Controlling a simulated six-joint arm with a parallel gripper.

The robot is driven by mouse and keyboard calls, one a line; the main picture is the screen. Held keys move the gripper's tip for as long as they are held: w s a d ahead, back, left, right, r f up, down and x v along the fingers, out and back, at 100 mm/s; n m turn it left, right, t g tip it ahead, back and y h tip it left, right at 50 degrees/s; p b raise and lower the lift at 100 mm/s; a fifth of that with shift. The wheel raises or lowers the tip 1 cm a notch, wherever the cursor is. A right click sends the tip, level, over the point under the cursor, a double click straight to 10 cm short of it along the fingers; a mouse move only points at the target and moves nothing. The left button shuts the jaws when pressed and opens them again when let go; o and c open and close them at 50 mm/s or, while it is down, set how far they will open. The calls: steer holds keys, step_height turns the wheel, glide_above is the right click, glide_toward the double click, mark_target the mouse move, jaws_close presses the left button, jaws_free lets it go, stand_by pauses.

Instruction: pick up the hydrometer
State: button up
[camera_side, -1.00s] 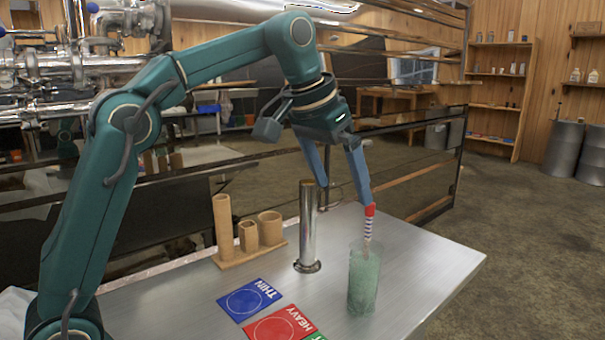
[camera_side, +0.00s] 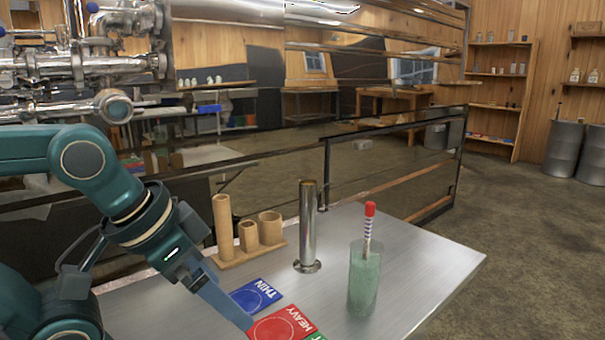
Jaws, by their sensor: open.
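The hydrometer (camera_side: 368,228) has a red tip and a striped stem. It stands, slightly tilted, in a green glass jar (camera_side: 363,283) at the right of the metal table. My gripper (camera_side: 240,318) is low at the left front of the table, near the coloured cards and well to the left of the hydrometer. One blue finger shows clearly, its tip by the red card; the other finger is hidden. I see nothing held in it.
A tall metal cylinder (camera_side: 308,230) stands mid-table. A wooden rack (camera_side: 250,255) with several tubes is behind. A blue THIN card (camera_side: 256,294) and a red HEAVY card (camera_side: 283,326) lie in front. The table between cylinder and jar is clear.

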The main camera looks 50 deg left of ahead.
steer(key=shift+s+f, duration=0.3)
steer(key=shift+f, duration=0.45)
steer(key=shift+c, duration=0.6)
steer(key=shift+f, duration=0.2)
steer(key=c, duration=0.5)
steer(key=shift+w+r, duration=0.15)
steer(key=shift+w, duration=0.05)
steer(key=shift+c, duration=0.3)
